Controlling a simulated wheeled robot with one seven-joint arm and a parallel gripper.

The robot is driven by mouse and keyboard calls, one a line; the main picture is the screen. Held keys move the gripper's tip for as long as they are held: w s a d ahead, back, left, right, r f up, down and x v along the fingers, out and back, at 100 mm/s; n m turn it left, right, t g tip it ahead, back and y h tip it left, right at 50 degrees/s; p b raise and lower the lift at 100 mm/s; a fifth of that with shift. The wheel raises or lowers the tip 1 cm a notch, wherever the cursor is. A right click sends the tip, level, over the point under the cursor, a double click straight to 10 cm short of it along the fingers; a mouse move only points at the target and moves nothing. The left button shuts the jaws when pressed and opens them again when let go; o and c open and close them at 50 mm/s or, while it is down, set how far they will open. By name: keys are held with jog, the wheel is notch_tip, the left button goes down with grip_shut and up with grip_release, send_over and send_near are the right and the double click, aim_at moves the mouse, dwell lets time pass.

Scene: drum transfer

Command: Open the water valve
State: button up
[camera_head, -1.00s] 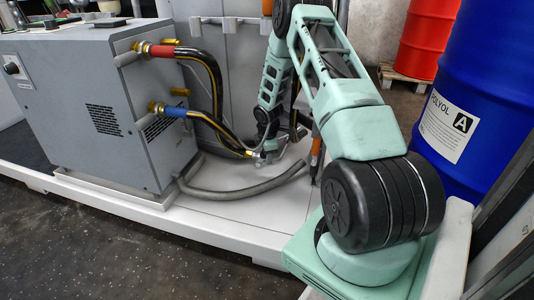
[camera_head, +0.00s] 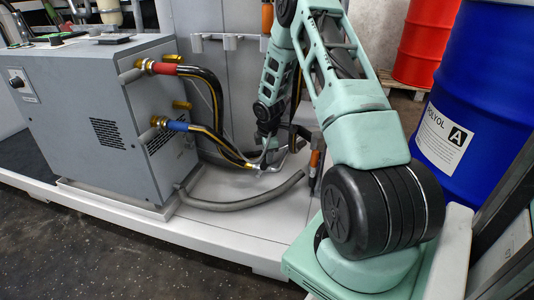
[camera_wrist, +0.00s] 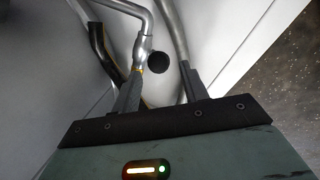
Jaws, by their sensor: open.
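The likely water valve is a metal pipe fitting with a round black end or knob (camera_wrist: 158,62) in the wrist view; which part turns is unclear. Bent metal pipework (camera_head: 277,163) shows low behind the grey unit's hoses in the head view. My gripper (camera_wrist: 163,82) is open, with its two grey fingers apart. The left finger is close to the metal fitting and the right one close to a grey pipe; contact cannot be told. The black end lies between and just beyond the fingers. In the head view my gripper is small and partly hidden among the pipes.
A grey unit (camera_head: 85,120) with a red-ended hose (camera_head: 165,69) and a blue-ended hose (camera_head: 176,126) stands left. A loose grey hose (camera_head: 235,203) lies on the white platform. A blue drum (camera_head: 475,85) and a red drum (camera_head: 425,45) stand right.

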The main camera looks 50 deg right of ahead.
jog(key=shift+w, duration=0.1)
jog(key=c, duration=0.5)
jog(key=shift+w+r, duration=0.2)
jog(key=shift+w, duration=0.2)
grip_shut()
jog(key=w+a+r+m+g+h, duration=0.1)
jog(key=w+a+r+m+g, duration=0.4)
jog(key=w+r, duration=0.35)
jog(key=b, duration=0.5)
send_near(263, 167)
notch_tip(263, 167, down, 4)
jog(key=w+d, duration=0.1)
jog(key=shift+s+d+f+n, duration=0.3)
jog(key=shift+s+d+f, duration=0.15)
jog(key=shift+s, duration=0.1)
jog(key=shift+s+d+r, duration=0.1)
jog(key=shift+s+r, duration=0.05)
